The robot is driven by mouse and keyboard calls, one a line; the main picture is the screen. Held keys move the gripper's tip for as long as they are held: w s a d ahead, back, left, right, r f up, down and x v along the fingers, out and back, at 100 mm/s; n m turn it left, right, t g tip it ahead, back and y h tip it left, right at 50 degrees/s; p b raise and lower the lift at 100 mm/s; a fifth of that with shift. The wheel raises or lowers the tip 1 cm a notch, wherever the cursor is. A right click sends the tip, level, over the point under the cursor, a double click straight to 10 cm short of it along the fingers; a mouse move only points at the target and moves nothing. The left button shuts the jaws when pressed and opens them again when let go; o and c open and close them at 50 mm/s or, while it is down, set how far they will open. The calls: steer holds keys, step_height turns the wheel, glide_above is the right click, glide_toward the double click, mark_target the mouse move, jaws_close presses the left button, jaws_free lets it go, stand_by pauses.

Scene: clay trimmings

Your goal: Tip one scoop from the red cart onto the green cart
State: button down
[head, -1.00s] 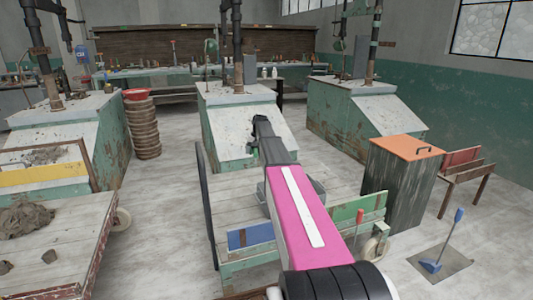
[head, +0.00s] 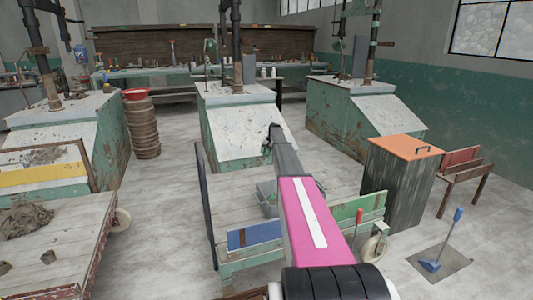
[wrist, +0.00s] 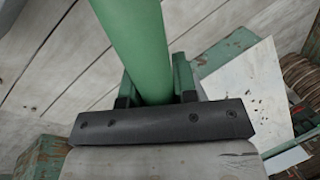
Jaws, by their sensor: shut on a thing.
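My gripper (wrist: 155,88) is shut on a round green handle (wrist: 135,40) in the wrist view. The handle's far end is out of that view, so what it carries cannot be seen. In the head view my gripper (head: 270,142) is small and dark at the end of my arm, in front of the middle bench's white slope. The red cart (head: 92,258) stands at left, with a heap of grey-brown clay (head: 25,217) and loose lumps on its planks. The green cart (head: 232,267) stands in the middle, partly hidden by my arm.
A dark upright rail (head: 206,205) edges that cart's left side. Bare floor separates the two carts.

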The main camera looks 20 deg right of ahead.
steer(key=shift+s+d+f+t+y, duration=0.1)
steer(key=shift+d+f+t+y, duration=0.15)
steer(key=shift+f+t+y, duration=1.3)
steer(key=shift+s+d+f+t+y, duration=0.1)
steer(key=shift+d+f+y, duration=0.2)
steer(key=shift+y, duration=2.4)
steer(key=shift+s+d+f+t+y, duration=0.15)
steer(key=shift+f+t+y, duration=0.8)
steer(key=shift+y, duration=1.2)
steer(key=shift+r, duration=3.45)
